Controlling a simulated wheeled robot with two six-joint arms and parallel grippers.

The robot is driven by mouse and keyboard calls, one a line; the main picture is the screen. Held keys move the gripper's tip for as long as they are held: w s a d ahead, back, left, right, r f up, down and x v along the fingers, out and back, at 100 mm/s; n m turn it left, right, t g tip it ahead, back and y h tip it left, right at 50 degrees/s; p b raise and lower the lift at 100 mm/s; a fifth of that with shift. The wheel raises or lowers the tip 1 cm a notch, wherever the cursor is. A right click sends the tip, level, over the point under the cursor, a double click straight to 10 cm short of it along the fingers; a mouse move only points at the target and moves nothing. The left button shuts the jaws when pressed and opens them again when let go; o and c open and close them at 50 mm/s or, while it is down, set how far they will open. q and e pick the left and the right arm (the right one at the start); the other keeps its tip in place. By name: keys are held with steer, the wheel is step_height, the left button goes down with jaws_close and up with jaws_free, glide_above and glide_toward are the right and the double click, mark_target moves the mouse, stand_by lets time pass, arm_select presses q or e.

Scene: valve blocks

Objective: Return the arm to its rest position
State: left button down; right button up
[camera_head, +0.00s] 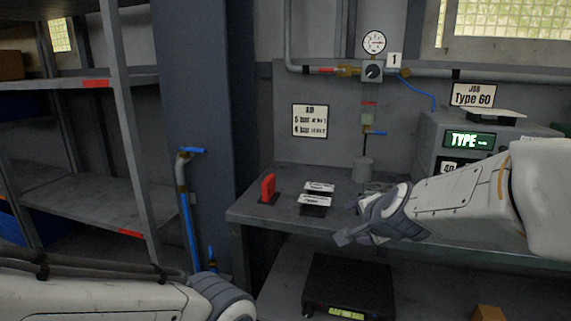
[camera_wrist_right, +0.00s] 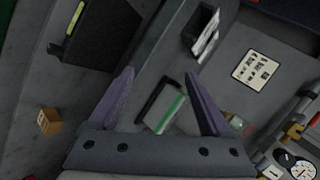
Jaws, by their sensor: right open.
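My right arm reaches in from the right in the head view. Its gripper (camera_head: 350,238) is above the front edge of the grey workbench (camera_head: 255,213). In the right wrist view the two purple-grey fingers of the right gripper (camera_wrist_right: 158,90) are spread wide apart, with nothing held between them. Beyond them lies a pale block with a green stripe (camera_wrist_right: 170,114), on the bench surface. My left arm shows at the lower left of the head view, but its gripper is out of the picture.
A grey machine with a green display (camera_head: 470,140) stands at the right. A black scale (camera_head: 348,287) is on the lower shelf. Metal shelving (camera_head: 125,110) stands left.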

steer(key=s+d+f+n+g+h, duration=0.1)
steer(key=s+d+f+n+g, duration=0.2)
steer(key=s+f+n+g, duration=0.95)
steer(key=s+a+r+n+t+y, duration=0.1)
steer(key=s+a+n, duration=0.3)
steer(key=s+a, duration=0.45)
steer(key=s+a+n+t, duration=0.1)
steer(key=s+a+n, duration=0.45)
steer(key=s, duration=0.55)
step_height(320, 180, up, 18)
steer(key=m+p, duration=0.1)
steer(key=p, duration=1.7)
steer(key=shift+w, duration=0.1)
